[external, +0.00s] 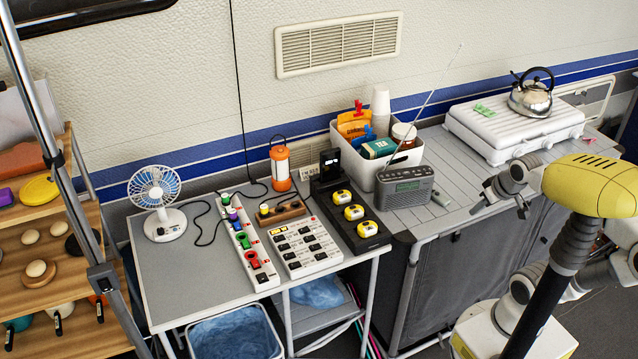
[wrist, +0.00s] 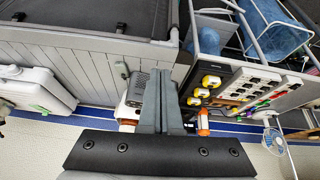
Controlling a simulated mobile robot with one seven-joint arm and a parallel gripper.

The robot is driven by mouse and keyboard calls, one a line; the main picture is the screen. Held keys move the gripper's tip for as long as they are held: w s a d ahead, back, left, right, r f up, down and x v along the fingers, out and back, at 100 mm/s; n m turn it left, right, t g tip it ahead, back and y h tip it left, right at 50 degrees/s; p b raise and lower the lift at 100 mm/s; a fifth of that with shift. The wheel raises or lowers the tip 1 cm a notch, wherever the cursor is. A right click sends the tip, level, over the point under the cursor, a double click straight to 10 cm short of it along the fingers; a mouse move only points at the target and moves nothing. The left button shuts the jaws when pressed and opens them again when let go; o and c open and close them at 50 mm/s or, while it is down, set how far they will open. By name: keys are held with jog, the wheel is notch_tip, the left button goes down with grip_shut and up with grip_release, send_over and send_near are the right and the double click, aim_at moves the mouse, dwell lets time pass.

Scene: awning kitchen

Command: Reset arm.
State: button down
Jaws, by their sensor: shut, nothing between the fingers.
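My gripper (wrist: 163,76) is shut and empty in the wrist view, its two grey fingers pressed together. It is held above the counter and table. My gripper's fingers touch nothing that I can see. In the wrist view they hide part of the grey radio (wrist: 138,84).
The radio (external: 404,186) stands near a white bin (external: 345,150) of packets. A kettle (external: 531,98) sits on the white case (external: 490,134). The grey side table (external: 190,262) holds a fan (external: 157,200), orange lantern (external: 281,168) and power strips (external: 300,247). A wooden shelf stands left.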

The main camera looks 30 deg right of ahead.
notch_tip(320, 180, up, 13)
jog(key=s+p, duration=0.1)
jog(key=p, duration=1.2)
jog(key=shift+s+d+m+p, duration=0.2)
jog(key=shift+d+m+p, duration=0.1)
jog(key=shift+d+m, duration=0.1)
jog(key=shift+f, duration=0.1)
notch_tip(320, 180, down, 29)
jog(key=b, duration=2.9)
